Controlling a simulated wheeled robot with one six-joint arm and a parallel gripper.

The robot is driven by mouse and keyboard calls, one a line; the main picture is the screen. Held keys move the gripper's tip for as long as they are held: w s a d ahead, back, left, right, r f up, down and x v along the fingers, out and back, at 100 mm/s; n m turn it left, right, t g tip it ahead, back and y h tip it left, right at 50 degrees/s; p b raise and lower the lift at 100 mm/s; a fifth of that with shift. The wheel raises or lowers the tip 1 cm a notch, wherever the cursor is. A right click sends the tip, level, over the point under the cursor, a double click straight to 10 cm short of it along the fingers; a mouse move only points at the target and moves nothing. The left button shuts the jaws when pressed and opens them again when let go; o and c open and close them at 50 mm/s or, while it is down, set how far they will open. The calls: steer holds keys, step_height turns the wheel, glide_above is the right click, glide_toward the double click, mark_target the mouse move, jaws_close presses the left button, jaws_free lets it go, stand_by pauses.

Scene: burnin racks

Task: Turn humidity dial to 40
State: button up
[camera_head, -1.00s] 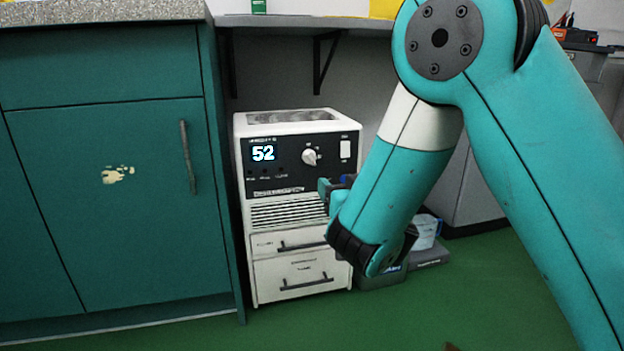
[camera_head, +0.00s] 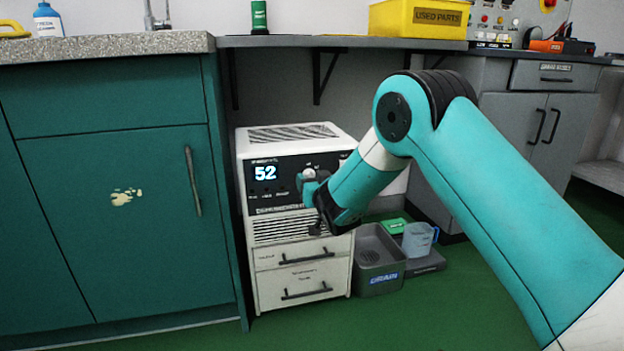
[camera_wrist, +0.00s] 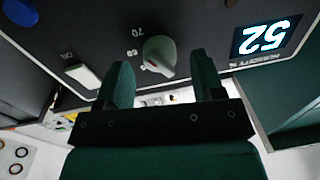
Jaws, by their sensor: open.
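The humidity dial is a pale round knob (camera_wrist: 159,55) with a red mark, on the black panel of a white dehumidifier (camera_head: 300,133). In the head view the dial (camera_head: 309,173) shows just above my gripper. The display (camera_head: 265,173) reads 52; it also shows upside down in the wrist view (camera_wrist: 265,37). My gripper (camera_wrist: 160,82) is open, its two green fingers pointing at the panel. The knob appears between and beyond the fingertips in the wrist view. I cannot tell whether the fingers touch it. In the head view the gripper (camera_head: 312,188) partly covers the panel's right side.
A teal cabinet (camera_head: 100,230) stands close on the left. A grey drain tray (camera_head: 378,272) and a measuring jug (camera_head: 418,240) sit on the floor at the right. The worktop (camera_head: 345,42) overhangs the dehumidifier. Green floor in front is clear.

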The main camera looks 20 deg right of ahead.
steer(key=shift+w, duration=0.6)
steer(key=c, duration=0.9)
